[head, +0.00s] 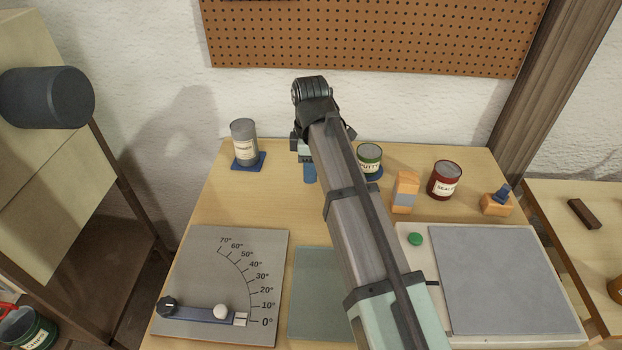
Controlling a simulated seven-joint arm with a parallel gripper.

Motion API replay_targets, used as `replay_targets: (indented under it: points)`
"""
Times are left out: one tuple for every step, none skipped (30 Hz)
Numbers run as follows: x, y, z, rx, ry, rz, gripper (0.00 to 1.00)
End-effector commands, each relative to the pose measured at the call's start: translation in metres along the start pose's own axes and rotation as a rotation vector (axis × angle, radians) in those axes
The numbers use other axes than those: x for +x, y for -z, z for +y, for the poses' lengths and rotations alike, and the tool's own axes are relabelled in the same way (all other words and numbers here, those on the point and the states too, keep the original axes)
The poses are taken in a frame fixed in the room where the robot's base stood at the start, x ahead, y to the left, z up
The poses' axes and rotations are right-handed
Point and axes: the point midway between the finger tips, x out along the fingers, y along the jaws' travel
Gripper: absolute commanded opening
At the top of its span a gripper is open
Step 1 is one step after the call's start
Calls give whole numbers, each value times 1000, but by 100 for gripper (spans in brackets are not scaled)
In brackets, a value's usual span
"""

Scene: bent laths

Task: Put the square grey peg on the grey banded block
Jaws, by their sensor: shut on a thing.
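The grey banded block (404,193) is orange with a grey band around its middle. It stands upright on the table to the right of my arm. My gripper (305,157) is at the back of the table, left of the block and well apart from it. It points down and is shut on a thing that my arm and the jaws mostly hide. A narrow blue piece (310,173) shows just below the jaws; I cannot tell whether it is held or lies on the table. I cannot make out the square grey peg anywhere.
A grey can (244,144) stands on a blue pad at back left. An orange block with a blue peg (497,203) is farther right. An angle board (225,285) and grey panel (495,280) lie in front.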

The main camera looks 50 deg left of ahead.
Motion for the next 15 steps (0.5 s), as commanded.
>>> replay_targets:
  points:
    - [-6,0,1,1,-1,0,6]
    - [-8,-2,1,2,0,0,6]
    - [-10,-4,2,6,0,0,6]
    - [-12,-7,2,10,0,0,6]
    - [-13,-10,4,15,1,0,6]
    - [-14,-16,5,24,0,0,6]
    - [-16,-22,7,32,0,0,6]
    - [-18,-29,9,43,0,0,6]
    - [-21,-40,12,58,-1,0,6]
    - [-24,-48,15,70,-1,0,6]
    - [-28,-58,17,84,-1,0,6]
    - [-33,-71,20,102,-1,0,6]
    - [-37,-82,22,117,-1,0,6]
    - [-41,-92,24,131,-1,0,6]
    - [-47,-106,27,151,-1,0,6]
